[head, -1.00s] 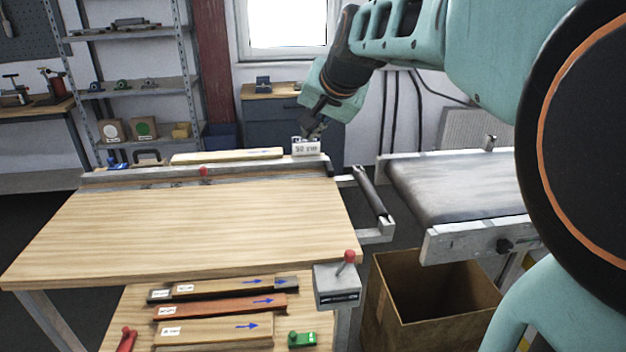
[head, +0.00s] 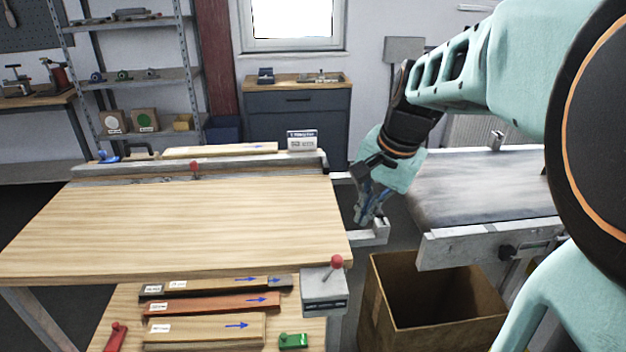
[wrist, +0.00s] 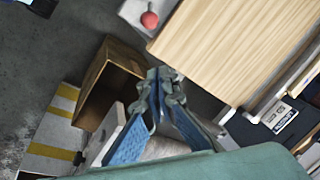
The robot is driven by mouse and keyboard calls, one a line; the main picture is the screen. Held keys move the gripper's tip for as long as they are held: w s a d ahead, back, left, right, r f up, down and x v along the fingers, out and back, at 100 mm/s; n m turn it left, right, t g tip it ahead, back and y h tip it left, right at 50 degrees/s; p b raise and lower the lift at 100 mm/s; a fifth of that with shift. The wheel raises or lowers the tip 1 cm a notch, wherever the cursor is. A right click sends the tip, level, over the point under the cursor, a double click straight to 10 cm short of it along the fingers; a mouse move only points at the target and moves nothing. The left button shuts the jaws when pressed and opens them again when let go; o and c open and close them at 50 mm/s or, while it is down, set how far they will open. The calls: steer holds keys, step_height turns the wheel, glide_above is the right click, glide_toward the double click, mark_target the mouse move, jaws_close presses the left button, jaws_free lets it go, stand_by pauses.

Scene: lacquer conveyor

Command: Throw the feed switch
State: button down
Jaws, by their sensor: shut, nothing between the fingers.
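The feed switch is a grey box (head: 323,291) with a red-knobbed lever (head: 337,263), at the front right corner of the wooden table. In the wrist view its red knob (wrist: 149,19) shows at the top, beyond the fingertips. My gripper (head: 362,222) is shut and empty. It points down over the gap between the table and the conveyor, behind and to the right of the switch, not touching it. The wrist view also shows the closed blue fingers (wrist: 158,76).
The wooden table (head: 180,230) is bare on top. The conveyor belt (head: 480,190) lies to the right. An open cardboard box (head: 430,325) stands below, right of the switch. A sign (head: 302,141) stands at the back.

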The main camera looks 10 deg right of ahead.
mark_target(332, 270)
steer(key=b+x, duration=0.1)
steer(key=x, duration=0.8)
steer(key=shift+w+f, duration=0.15)
steer(key=shift+f, duration=0.2)
steer(key=shift+s+a+r, duration=0.15)
steer(key=shift+s+a, duration=0.4)
steer(key=shift+s, duration=0.25)
steer(key=shift+s+a+r, duration=0.1)
steer(key=shift+s+a, duration=0.5)
steer(key=shift+s, duration=0.15)
steer(key=shift+w+a+r, duration=0.1)
steer(key=shift+r, duration=0.05)
